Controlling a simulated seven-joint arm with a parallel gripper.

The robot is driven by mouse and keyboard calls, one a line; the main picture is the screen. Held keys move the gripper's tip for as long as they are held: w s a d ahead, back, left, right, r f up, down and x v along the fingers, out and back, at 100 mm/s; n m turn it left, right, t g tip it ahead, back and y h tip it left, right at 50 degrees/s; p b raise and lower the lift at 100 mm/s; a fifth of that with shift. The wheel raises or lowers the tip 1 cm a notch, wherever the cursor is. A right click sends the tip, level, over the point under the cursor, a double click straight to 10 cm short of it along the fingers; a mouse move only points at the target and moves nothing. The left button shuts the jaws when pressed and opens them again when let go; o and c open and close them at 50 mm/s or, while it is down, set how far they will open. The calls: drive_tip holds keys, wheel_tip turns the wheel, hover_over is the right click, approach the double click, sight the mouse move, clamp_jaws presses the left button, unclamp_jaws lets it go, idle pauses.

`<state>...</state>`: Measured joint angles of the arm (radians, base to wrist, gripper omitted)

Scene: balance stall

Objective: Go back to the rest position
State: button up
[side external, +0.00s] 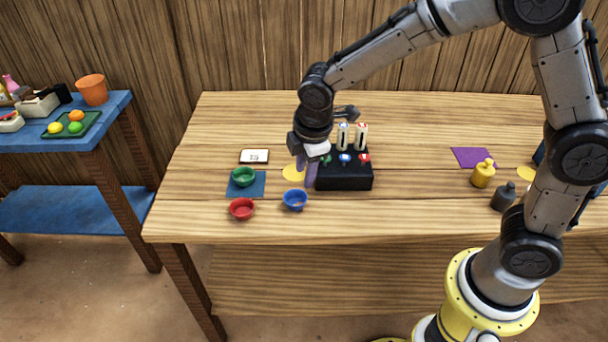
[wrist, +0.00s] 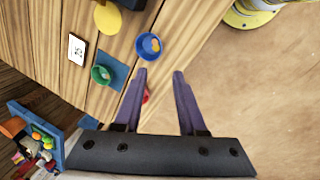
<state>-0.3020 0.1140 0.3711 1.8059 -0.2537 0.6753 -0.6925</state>
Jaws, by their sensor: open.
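My gripper (side external: 306,172) is above the wooden table, beside the left end of the black box (side external: 345,182). Its two purple fingers are apart with nothing between them, as the wrist view (wrist: 160,74) shows. A green bowl (side external: 243,176) sits on a blue square mat (side external: 259,188). A red bowl (side external: 241,209) stands in front of the mat; in the wrist view it is mostly hidden behind a finger.
The black box carries green, blue and red buttons and two pale upright pieces. A white number card (side external: 254,156) and yellow disc (side external: 293,172) lie nearby. A purple square (side external: 473,157), yellow weight (side external: 482,173) and dark weight (side external: 503,197) are at right. A blue side table (side external: 88,141) stands left.

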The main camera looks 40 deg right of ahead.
drive_tip(key=s+d+r+m+t, duration=0.2)
drive_tip(key=s+d+r, duration=0.2)
drive_tip(key=r, duration=0.3)
drive_tip(key=s+d+r+m+t, duration=0.1)
drive_tip(key=s+d+r+m, duration=0.25)
drive_tip(key=r, duration=0.45)
drive_tip(key=s+d+f+m+y, duration=0.1)
drive_tip(key=s+m, duration=0.7)
drive_tip(key=s, duration=0.8)
drive_tip(key=shift+s+d+f, duration=0.2)
drive_tip(key=shift+f, duration=0.7)
